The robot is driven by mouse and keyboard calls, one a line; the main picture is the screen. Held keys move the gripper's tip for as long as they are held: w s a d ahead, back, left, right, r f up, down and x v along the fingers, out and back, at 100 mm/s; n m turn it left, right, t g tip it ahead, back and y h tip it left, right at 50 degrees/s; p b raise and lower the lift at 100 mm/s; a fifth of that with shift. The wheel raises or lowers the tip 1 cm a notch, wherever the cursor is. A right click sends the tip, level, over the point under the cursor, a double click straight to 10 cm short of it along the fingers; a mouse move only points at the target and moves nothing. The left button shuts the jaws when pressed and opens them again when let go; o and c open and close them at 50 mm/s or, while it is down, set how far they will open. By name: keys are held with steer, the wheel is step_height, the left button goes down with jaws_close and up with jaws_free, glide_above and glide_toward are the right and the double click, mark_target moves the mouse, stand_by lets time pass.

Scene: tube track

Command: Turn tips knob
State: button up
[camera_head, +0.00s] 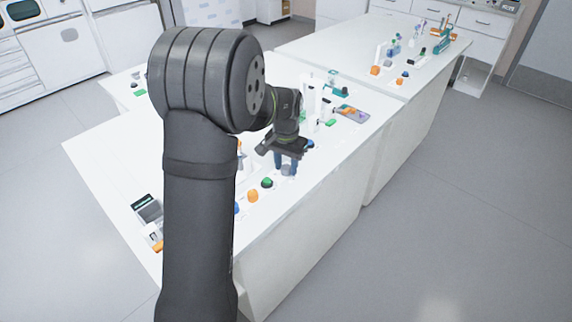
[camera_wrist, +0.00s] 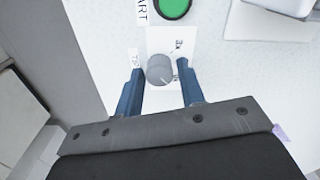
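The grey round knob (camera_wrist: 160,70) sits on a white plate (camera_wrist: 158,100) in the wrist view, with a small label (camera_wrist: 136,57) beside it that seems to read TIPS. A thin pale line marks the knob's top, and a marking like "3x" is printed up and right of it. My gripper (camera_wrist: 159,72) is open, with one blue finger on each side of the knob and a visible gap at both sides. In the head view my gripper (camera_head: 286,162) points down over the bench, with the knob (camera_head: 288,170) just below the fingers.
A green button (camera_wrist: 173,7) with a START label lies just beyond the knob. In the head view, orange (camera_head: 252,196) and blue (camera_head: 237,208) buttons line the bench's front edge near the green one (camera_head: 267,183). A grey-white device (camera_wrist: 280,8) stands at upper right.

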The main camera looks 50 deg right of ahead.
mark_target(286, 167)
steer(key=shift+o, duration=0.9)
step_height(286, 167, up, 17)
steer(key=shift+r, duration=0.2)
step_height(286, 167, down, 18)
steer(key=shift+r, duration=0.25)
stand_by(0.5)
